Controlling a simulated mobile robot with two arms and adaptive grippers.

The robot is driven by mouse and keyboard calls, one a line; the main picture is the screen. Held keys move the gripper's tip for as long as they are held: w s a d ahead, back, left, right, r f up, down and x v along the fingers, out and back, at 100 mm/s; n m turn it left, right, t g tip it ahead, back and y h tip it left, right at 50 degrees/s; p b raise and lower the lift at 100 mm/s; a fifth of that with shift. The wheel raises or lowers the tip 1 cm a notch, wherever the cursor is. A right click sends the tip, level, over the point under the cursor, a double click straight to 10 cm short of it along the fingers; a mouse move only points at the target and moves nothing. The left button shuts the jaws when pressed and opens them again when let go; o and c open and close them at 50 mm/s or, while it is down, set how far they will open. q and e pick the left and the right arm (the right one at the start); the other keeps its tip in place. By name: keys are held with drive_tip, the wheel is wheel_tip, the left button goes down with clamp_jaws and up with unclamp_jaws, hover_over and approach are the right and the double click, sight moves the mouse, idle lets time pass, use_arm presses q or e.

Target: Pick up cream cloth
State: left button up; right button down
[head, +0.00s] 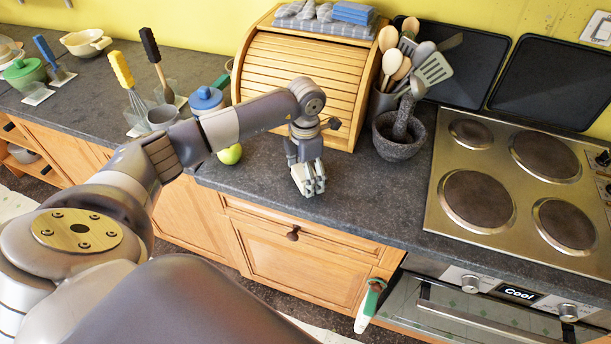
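I cannot make out a cream cloth for certain in the head view. Rolled greyish cloths (303,10) and a folded blue cloth (352,12) lie on a checked grey-blue cloth (318,29) on top of the wooden bread box. My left gripper (309,188) points down over the dark worktop, in front of the bread box. I see nothing clearly held in it, and its finger gap is too small to judge. My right gripper is not in view.
The bread box (262,75) stands behind my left gripper. A green apple (230,154) and a blue-lidded jar (206,100) are to its left. A stone mortar (398,140) and the hob (520,190) are to its right. The worktop's front edge is close.

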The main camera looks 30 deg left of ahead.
use_arm(q)
drive_tip(key=c, duration=0.5)
drive_tip(key=shift+w+r+b, duration=0.1)
drive_tip(key=shift+r+b, duration=0.35)
drive_tip(key=shift+r, duration=0.1)
drive_tip(key=shift+s+r+b, duration=0.2)
drive_tip(key=shift+r+b, duration=0.2)
drive_tip(key=shift+r, duration=0.15)
drive_tip(key=shift+s+r+b, duration=0.2)
drive_tip(key=shift+r+b, duration=0.15)
drive_tip(key=shift+r, duration=0.2)
drive_tip(key=shift+s+d+r+b, duration=0.25)
drive_tip(key=shift+s+b, duration=0.55)
drive_tip(key=shift+s, duration=1.75)
drive_tip(key=shift+s+d+r+b, duration=0.25)
drive_tip(key=shift+s+b, duration=0.5)
drive_tip(key=shift+s, duration=1.85)
drive_tip(key=shift+s+d+r+b, duration=0.15)
drive_tip(key=shift+s+r+b, duration=0.45)
drive_tip(key=shift+s, duration=1.95)
drive_tip(key=shift+f, duration=0.25)
